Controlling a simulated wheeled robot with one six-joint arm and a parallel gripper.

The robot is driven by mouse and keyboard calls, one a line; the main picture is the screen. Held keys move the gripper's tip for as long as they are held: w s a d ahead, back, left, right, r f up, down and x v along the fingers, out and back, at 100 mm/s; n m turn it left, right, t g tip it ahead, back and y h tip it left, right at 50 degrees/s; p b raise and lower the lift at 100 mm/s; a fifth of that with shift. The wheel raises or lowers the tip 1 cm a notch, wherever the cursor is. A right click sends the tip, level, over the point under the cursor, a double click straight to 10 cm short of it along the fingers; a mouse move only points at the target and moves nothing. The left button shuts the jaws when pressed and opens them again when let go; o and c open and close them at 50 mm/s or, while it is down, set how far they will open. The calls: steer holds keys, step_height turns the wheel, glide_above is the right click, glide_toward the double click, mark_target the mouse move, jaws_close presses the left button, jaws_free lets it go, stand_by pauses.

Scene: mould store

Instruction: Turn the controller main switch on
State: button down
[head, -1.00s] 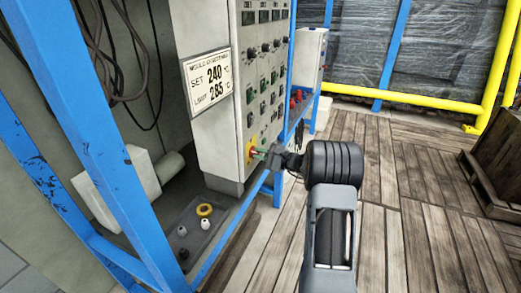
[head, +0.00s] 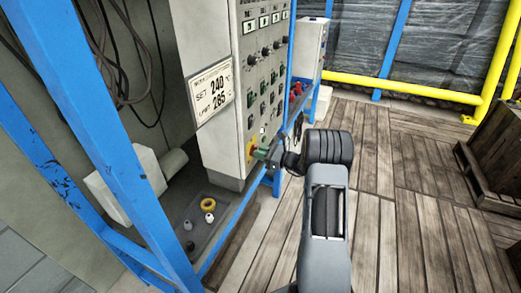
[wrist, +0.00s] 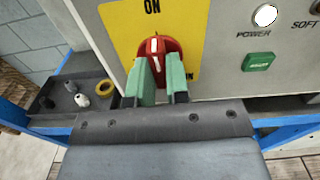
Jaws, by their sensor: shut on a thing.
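The main switch is a red rotary knob (wrist: 162,46) on a yellow plate (wrist: 122,35) low on the controller panel. Its white mark stands about upright, towards the "ON" printed at the top of the plate. More letters at the lower right are partly hidden. My gripper (wrist: 161,72) has its green fingers on both sides of the knob and is shut on it. In the head view, my gripper (head: 262,154) reaches the yellow plate (head: 250,148) and hides most of the knob. The POWER lamp (wrist: 265,15) right of the plate is bright white.
A green button (wrist: 258,62) is below the lamp. A grey tray (wrist: 48,112) with a yellow ring (wrist: 105,88) and small knobs lies left of the panel. A blue frame post (head: 112,130) stands at the left.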

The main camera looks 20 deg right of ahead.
steer(key=shift+m, duration=0.5)
steer(key=c, duration=1.1)
jaws_free()
steer(key=v, duration=1.3)
steer(key=shift+s+d, duration=0.3)
